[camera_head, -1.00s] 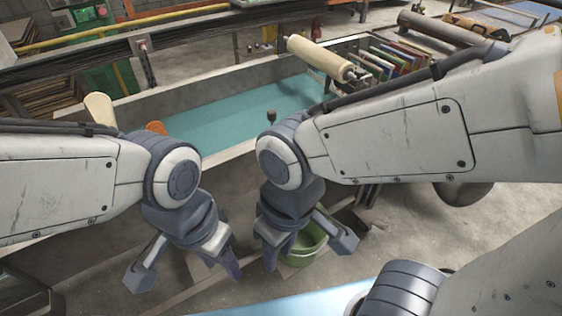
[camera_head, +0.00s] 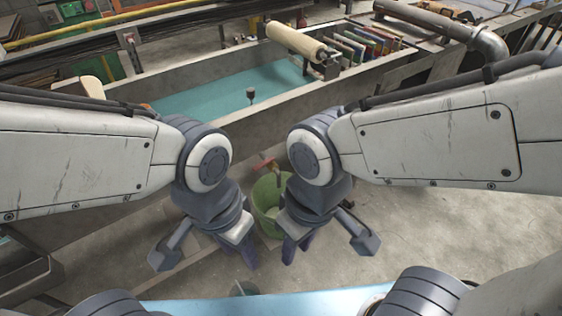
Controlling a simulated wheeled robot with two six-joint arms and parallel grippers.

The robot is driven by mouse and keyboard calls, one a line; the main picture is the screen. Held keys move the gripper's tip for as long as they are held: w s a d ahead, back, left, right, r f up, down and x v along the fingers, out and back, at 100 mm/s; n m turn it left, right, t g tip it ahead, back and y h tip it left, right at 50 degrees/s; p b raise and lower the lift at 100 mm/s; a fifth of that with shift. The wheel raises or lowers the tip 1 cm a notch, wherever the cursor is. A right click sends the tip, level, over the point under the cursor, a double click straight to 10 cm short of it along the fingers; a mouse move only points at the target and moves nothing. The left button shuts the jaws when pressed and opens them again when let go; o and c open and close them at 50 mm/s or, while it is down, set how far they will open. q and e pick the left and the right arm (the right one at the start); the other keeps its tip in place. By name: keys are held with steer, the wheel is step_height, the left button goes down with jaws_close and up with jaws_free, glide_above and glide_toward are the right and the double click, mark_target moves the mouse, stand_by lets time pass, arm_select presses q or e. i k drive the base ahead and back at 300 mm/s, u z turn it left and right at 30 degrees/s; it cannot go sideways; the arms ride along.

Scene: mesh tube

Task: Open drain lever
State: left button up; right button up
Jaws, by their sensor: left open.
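A small red lever (camera_head: 266,163) shows between my two wrists, at the near outer wall of the long trough (camera_head: 110,139). It is above a green bucket (camera_head: 266,193) on the floor, which my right wrist partly hides. My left gripper (camera_head: 208,256) is open and empty, nearer to me than the lever and to its left. My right gripper (camera_head: 328,247) has its fingers spread with nothing between them, to the right of the bucket. Neither gripper appears to touch the lever.
The trough holds a blue-green surface (camera_head: 215,92), a cream roller (camera_head: 295,40) and a rack of coloured frames (camera_head: 365,47). A thick pipe (camera_head: 490,45) stands at the back right. The concrete floor (camera_head: 450,225) on the right is clear.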

mark_target(272, 159)
steer(key=i, duration=0.5)
steer(key=k, duration=0.55)
steer(key=u, duration=2.95)
steer(key=k, duration=1.05)
steer(key=z, duration=1.35)
steer(key=i, duration=1)
